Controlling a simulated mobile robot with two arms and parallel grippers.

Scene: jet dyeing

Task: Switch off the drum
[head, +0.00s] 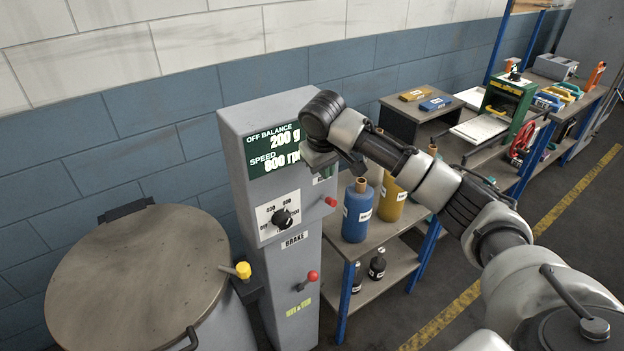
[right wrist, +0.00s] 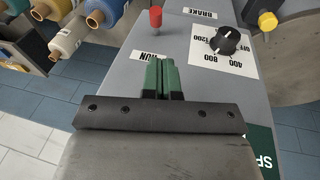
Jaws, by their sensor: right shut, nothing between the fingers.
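The grey control post (head: 245,140) has a dark display (head: 273,150) reading OFF BALANCE 200 g and SPEED 800 rpm. Below it, a black knob (head: 283,218) sits on a white dial plate; in the right wrist view the knob (right wrist: 226,41) has OFF, 400, 800 and 1200 around it. My right gripper (head: 322,168) is in front of the post's upper right; its green fingers (right wrist: 162,78) are shut and empty beside the RUN label (right wrist: 149,56). Whatever lies under the fingertips is hidden; contact cannot be told. The round-lidded drum (head: 140,275) stands left. My left gripper is not in view.
A red-tipped lever (head: 330,201) sticks out at the post's right, with another red knob (head: 313,276) below BRAKE. A yellow knob (head: 243,270) is by the drum. Floor is clear further right.

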